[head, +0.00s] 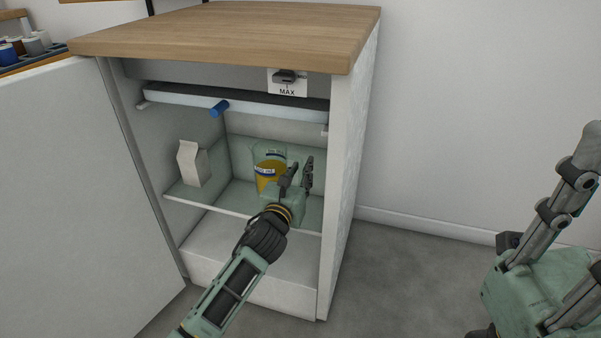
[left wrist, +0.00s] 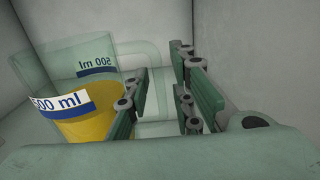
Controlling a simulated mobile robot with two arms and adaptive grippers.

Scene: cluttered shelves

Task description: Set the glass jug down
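The glass jug (head: 267,176) holds yellow liquid and has a white and blue label. It appears upright on the clear shelf (head: 238,206) inside the open cabinet, though its base is partly hidden. In the left wrist view the jug (left wrist: 80,128) is at the left, with a clear handle-like outline behind the near finger. My left gripper (head: 297,176) is just right of the jug. Its fingers show apart in the left wrist view (left wrist: 158,105), with nothing seen clamped between them. My right gripper (head: 545,285) is at the lower right, its fingertips cut off.
A white carton (head: 189,164) stands on the shelf's left. The cabinet's right wall (head: 346,150) is close to my left gripper. The open door (head: 80,200) fills the left.

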